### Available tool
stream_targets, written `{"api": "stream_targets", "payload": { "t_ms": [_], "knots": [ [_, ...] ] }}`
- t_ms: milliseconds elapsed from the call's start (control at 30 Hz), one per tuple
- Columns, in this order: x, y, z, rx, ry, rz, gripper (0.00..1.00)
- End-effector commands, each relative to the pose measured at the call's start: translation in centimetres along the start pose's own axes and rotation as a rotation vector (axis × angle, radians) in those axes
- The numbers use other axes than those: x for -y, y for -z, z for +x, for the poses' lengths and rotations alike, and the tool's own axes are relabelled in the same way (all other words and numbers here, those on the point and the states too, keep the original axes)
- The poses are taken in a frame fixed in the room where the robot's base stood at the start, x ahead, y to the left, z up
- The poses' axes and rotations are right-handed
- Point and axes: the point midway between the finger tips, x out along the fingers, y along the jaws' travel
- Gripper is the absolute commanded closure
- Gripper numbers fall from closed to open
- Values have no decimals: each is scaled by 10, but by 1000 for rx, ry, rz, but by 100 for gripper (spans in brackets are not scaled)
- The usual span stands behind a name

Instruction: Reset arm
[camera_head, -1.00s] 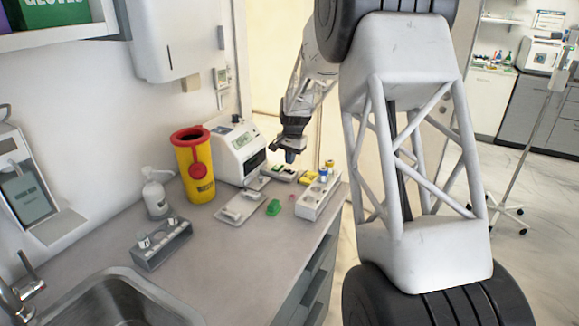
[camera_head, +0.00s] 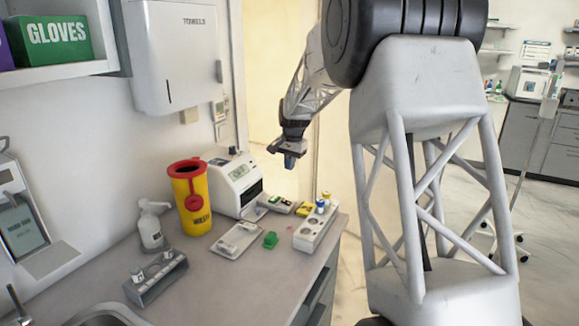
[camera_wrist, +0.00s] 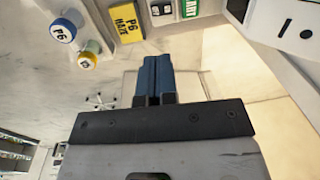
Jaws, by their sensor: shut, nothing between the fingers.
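My gripper (camera_head: 289,161) is raised above the far end of the counter, near the doorway, with nothing under it but air. In the wrist view its blue fingertips (camera_wrist: 158,76) are shut together with nothing between them. My arm comes in from the upper right and blocks part of the room behind it.
On the counter (camera_head: 215,275) below are a white device (camera_head: 237,183), a yellow bin with red lid (camera_head: 192,199), a white rack (camera_head: 317,227) with blue- and yellow-capped vials, a green item (camera_head: 270,240), a white tray (camera_head: 237,240), a pump bottle (camera_head: 151,228) and a grey rack (camera_head: 155,279).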

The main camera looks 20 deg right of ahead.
Motion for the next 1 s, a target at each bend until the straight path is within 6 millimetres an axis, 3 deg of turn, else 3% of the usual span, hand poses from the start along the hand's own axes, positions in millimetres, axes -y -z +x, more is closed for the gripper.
{"api": "stream_targets", "payload": {
  "t_ms": [333, 533, 767, 1000],
  "knots": [
    [-1, -2, -1, -1, 0, -3, 100],
    [-6, -16, -11, -6, 2, -24, 100],
    [-24, -55, -36, -20, 4, -84, 100],
    [-50, -108, -62, -39, 7, -165, 100]
  ]
}}
